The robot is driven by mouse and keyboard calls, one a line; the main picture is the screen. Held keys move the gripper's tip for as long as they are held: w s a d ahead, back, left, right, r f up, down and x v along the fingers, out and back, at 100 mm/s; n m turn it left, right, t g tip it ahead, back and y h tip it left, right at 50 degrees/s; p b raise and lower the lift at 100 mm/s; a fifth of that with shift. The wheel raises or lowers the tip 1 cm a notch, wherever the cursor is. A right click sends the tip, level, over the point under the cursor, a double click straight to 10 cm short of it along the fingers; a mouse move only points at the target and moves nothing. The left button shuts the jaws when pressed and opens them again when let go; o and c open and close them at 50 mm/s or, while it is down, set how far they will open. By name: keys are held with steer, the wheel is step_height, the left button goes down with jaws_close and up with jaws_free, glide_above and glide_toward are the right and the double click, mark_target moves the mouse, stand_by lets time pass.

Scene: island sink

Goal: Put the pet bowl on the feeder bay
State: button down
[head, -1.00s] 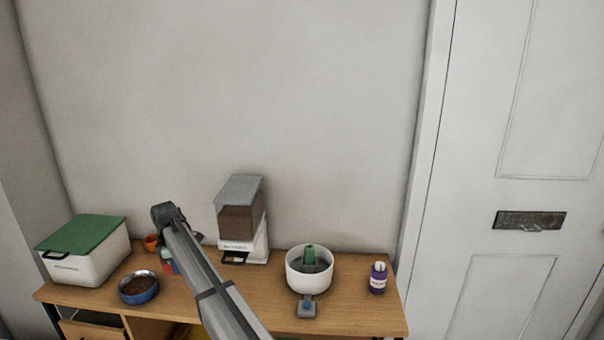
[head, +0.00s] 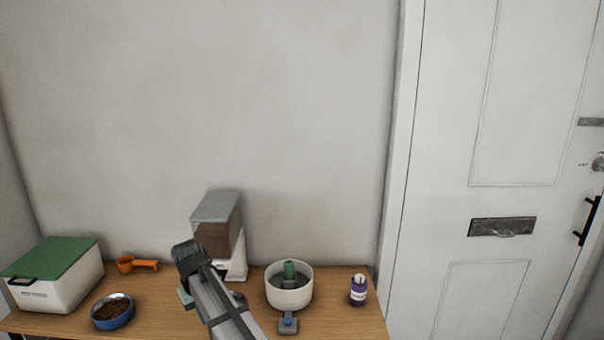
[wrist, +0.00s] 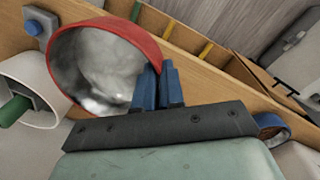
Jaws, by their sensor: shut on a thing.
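My gripper (wrist: 158,82) is shut on the rim of a red pet bowl (wrist: 157,38) with a shiny metal inside, seen tilted in the wrist view. One blue finger is inside the bowl and one outside. In the head view my arm hides the fingers and most or all of the held bowl. The feeder (head: 214,240), a dispenser with a grey lid, brown window and white base, stands against the wall. My arm covers its front, so the bay is hidden.
A blue bowl of kibble (head: 112,322), a white bin with green lid (head: 62,285) and an orange scoop (head: 125,264) are left. A white fountain (head: 289,297), a grey block with blue button (head: 288,325) and a purple bottle (head: 358,292) are right. Bare wood separates fountain and bottle.

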steer(key=w+d+m, duration=0.1)
steer(key=d+m, duration=0.6)
steer(key=d, duration=3.6)
steer(key=s+f, duration=0.7)
steer(key=shift+d+f, duration=0.35)
steer(key=shift+d, duration=0.1)
